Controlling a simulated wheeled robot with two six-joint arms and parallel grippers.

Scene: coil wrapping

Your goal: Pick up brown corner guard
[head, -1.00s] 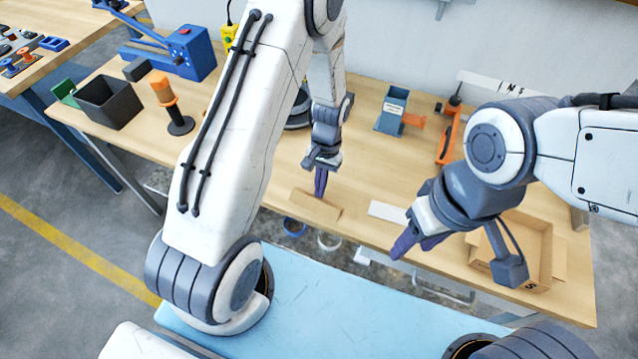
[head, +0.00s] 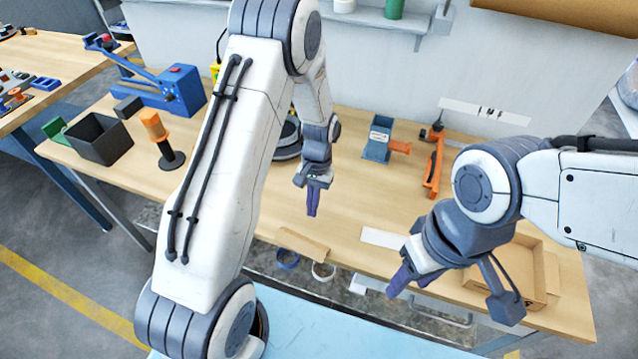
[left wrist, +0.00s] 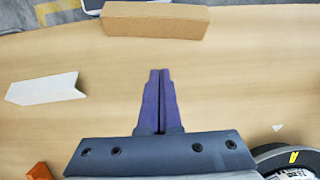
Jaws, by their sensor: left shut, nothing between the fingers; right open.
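The brown corner guard (head: 304,243) lies at the front edge of the table in the head view. In the left wrist view it is a long brown piece (left wrist: 155,22) near the top middle, lying crosswise beyond my fingertips. My left gripper (head: 312,211) is shut and empty, pointing down over the table behind the guard, apart from it. Its purple fingers (left wrist: 160,73) are together in the left wrist view, with bare wood between them and the guard. My right gripper (head: 408,281) is open and empty at the front edge, right of the guard.
A white strip (head: 383,238) lies right of the guard. An open cardboard box (head: 548,275) sits under my right arm. Tape rings (head: 323,271) show below the front edge. A blue dispenser (head: 378,142) and orange tool (head: 435,165) stand farther back.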

